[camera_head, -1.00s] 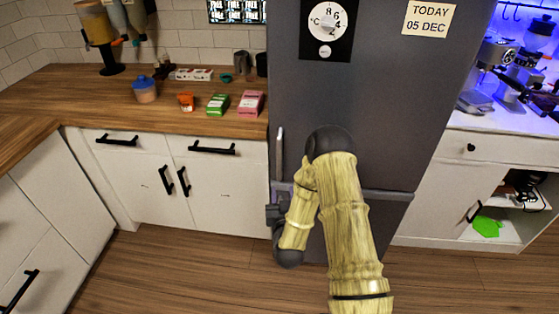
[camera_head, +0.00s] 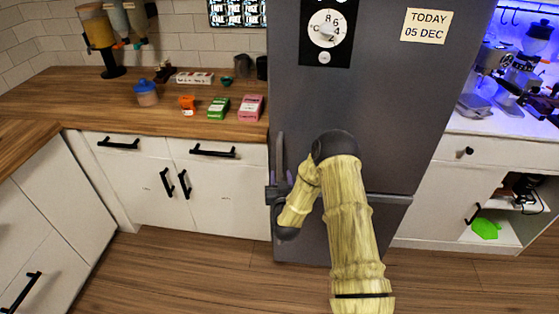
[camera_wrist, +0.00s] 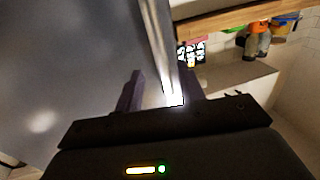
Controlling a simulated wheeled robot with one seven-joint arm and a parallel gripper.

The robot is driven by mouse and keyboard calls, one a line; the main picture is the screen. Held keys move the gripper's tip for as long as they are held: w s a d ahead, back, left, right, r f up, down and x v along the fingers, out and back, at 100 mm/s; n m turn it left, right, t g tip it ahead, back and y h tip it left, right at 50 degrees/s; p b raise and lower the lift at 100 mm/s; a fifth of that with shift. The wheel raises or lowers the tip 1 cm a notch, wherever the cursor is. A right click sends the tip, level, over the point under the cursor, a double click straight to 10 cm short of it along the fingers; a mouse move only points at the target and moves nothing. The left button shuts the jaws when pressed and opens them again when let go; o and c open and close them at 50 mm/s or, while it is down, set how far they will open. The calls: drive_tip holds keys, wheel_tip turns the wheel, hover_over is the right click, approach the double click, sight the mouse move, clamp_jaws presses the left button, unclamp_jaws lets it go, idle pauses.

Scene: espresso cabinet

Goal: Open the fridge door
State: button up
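The grey fridge (camera_head: 385,110) stands in the middle of the head view, and its upper door looks closed. Its vertical handle (camera_head: 280,152) is at the left edge of that door. My gripper (camera_head: 280,186) is at the handle's lower end, partly hidden by my arm. In the wrist view the bright metal handle (camera_wrist: 164,50) runs down between the two dark fingers of my gripper (camera_wrist: 160,90). The fingers are apart, with a gap visible between the left finger and the handle. Contact with the right finger is unclear.
Left of the fridge is a wooden counter (camera_head: 70,100) with small boxes and a blue-lidded jar (camera_head: 146,92). White cabinets (camera_head: 225,200) with black handles stand below it. An open white cabinet (camera_head: 500,225) is on the right. Wooden floor (camera_head: 185,270) is clear in front.

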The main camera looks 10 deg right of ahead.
sight(279, 164)
drive_tip(key=w, duration=0.5)
drive_tip(key=w+d+p, duration=0.1)
drive_tip(key=w, duration=0.2)
drive_tip(key=shift+w, duration=0.1)
clamp_jaws()
